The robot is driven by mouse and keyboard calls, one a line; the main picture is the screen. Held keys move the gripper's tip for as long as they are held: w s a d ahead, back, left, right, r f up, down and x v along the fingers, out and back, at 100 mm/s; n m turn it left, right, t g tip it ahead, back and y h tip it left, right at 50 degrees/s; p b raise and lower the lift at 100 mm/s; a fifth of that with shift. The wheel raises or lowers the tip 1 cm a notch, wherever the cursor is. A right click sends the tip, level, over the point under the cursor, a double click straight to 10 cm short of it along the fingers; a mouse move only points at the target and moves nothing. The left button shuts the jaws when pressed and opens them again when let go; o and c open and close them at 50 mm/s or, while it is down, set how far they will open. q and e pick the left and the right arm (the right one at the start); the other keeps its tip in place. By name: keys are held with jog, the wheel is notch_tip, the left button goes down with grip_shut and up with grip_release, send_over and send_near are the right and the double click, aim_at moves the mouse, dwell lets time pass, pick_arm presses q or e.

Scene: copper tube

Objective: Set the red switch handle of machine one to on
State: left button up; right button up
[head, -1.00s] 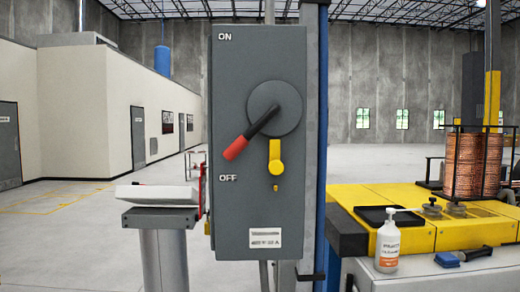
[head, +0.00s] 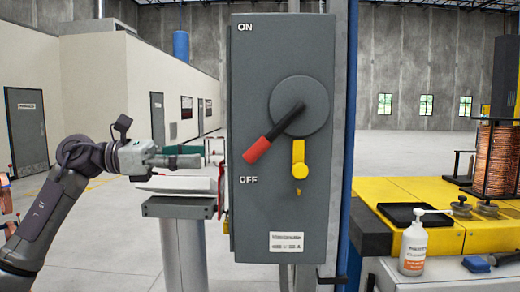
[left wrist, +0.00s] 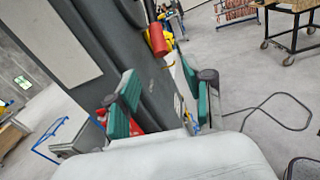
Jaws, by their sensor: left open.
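The grey switch box (head: 260,210) of the machine stands upright in the head view, marked ON at the top and OFF lower down. Its red switch handle (head: 257,151) points down and left from a round grey hub (head: 312,95), towards OFF. A yellow latch (head: 299,160) hangs below the hub. My left gripper (head: 208,155) is open and empty to the left of the box, at about the height of the handle, apart from it. In the left wrist view its green-padded fingers (left wrist: 163,103) are spread, and the red handle (left wrist: 158,40) shows beyond them. My right gripper is not in view.
A grey stand (head: 172,205) with a white slanted top is below the left gripper. A blue post (head: 348,150) runs behind the box.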

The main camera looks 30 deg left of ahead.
aim_at(248, 153)
pick_arm(q)
jog(key=p+x, duration=0.7)
jog(key=x, duration=0.4)
jog(key=shift+r, duration=0.2)
jog(key=shift+w+d+f+p, duration=0.2)
jog(key=shift+w+d+p, duration=0.1)
jog(key=shift+d+p, duration=0.05)
grip_shut()
